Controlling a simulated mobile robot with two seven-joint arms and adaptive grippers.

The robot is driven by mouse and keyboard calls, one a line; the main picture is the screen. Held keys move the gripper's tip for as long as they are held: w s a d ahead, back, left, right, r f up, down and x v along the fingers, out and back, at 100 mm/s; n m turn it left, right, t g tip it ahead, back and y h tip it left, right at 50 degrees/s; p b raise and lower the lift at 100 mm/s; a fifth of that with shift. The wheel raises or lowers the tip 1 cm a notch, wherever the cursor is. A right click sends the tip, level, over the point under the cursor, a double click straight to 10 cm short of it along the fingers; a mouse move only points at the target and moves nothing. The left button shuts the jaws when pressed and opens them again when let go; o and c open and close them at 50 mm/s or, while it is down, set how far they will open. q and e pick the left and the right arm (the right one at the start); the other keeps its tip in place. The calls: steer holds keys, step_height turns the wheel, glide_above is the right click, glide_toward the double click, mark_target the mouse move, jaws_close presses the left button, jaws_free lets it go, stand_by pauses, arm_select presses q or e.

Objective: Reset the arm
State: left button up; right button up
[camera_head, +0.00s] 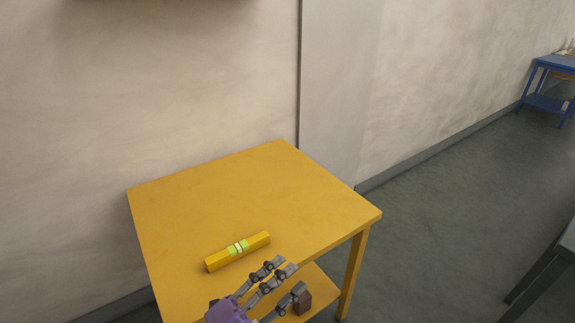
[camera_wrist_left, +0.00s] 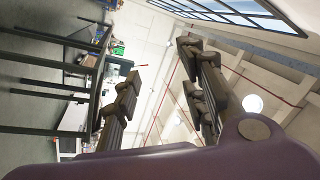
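My left gripper (camera_head: 293,276), purple with grey jointed fingers, is at the near edge of the yellow table in the head view. Its fingers are spread apart with nothing between them. In the left wrist view the fingers of my left gripper (camera_wrist_left: 162,68) also stand apart, with the room's ceiling and far equipment behind. The gripper is beside a yellow bar (camera_head: 222,258) with a green and white middle, apart from it in the picture. My right gripper is in neither view.
The yellow table (camera_head: 250,190) is mostly clear behind the bar. A wall runs behind. A blue table (camera_head: 545,103) stands far right, and a dark grey table (camera_head: 548,262) edge is at the right.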

arm_select(q)
steer(key=s+a+f+n+t+y, duration=0.2)
steer(key=s+a+f+n+y, duration=0.2)
steer(key=a+f+n+y, duration=0.95)
steer(key=s+a+f+n+g+y, duration=0.1)
steer(key=s+a+f+n+g, duration=0.1)
steer(key=s+f, duration=0.5)
steer(key=s+a+f+n+g+y+p, duration=0.1)
steer(key=s+a+f+n+g, duration=0.2)
steer(key=s+f, duration=0.4)
steer(key=shift+s+a+f+n+g, duration=0.3)
steer(key=shift+s+n+g, duration=0.3)
steer(key=shift+s+n, duration=0.35)
steer(key=shift+w, duration=0.15)
